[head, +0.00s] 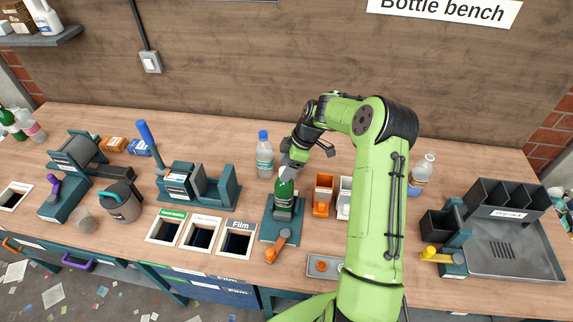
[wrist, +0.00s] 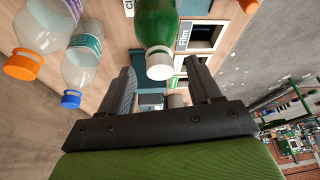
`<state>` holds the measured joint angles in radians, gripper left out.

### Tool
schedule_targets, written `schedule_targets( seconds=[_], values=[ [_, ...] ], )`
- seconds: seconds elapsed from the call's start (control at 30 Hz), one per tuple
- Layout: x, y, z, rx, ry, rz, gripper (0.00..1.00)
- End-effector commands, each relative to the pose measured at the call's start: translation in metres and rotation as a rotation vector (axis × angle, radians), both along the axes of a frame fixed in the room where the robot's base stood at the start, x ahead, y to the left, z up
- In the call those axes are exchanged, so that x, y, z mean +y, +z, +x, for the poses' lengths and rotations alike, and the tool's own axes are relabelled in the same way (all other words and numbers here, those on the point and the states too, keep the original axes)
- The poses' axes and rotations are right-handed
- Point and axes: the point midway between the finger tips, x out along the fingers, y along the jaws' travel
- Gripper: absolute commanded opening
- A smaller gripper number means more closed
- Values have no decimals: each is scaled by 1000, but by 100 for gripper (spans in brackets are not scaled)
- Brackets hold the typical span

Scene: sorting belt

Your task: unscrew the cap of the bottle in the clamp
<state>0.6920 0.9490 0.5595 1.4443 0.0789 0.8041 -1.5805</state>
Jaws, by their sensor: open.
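The green bottle (head: 285,190) stands upright in the clamp (head: 269,231), which has a teal base and an orange handle (head: 277,250). Its white cap (wrist: 160,67) shows clearly in the wrist view, on the neck of the green bottle (wrist: 155,22). My gripper (head: 289,168) is over the bottle top in the head view and partly hides the cap there. In the wrist view my gripper (wrist: 158,76) is open, with one finger on each side of the cap and visible gaps. I cannot tell how deep the cap sits between the fingers.
A clear bottle with a blue cap (head: 264,158) stands behind left of the clamp. An orange bin (head: 323,195) and a white bin (head: 344,198) stand close on the right. Bench openings, one labelled Film (head: 238,226), lie left. An orange-capped bottle (wrist: 42,32) also shows in the wrist view.

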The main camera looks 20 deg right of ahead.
Motion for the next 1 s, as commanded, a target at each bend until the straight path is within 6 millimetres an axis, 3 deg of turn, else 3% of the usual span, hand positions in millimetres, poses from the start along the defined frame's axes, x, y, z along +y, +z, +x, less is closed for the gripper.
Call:
schedule_targets(
  seconds=[0.17,0.53,0.67,0.7,0.87,1.0],
  values=[
    [0,0,0,0,0,0,61],
    [0,0,0,1,0,0,5],
    [0,0,0,1,0,0,3],
    [0,0,0,1,0,0,28],
    [0,0,0,1,0,0,3],
    [0,-1,1,0,132,-2,1]
  ],
)
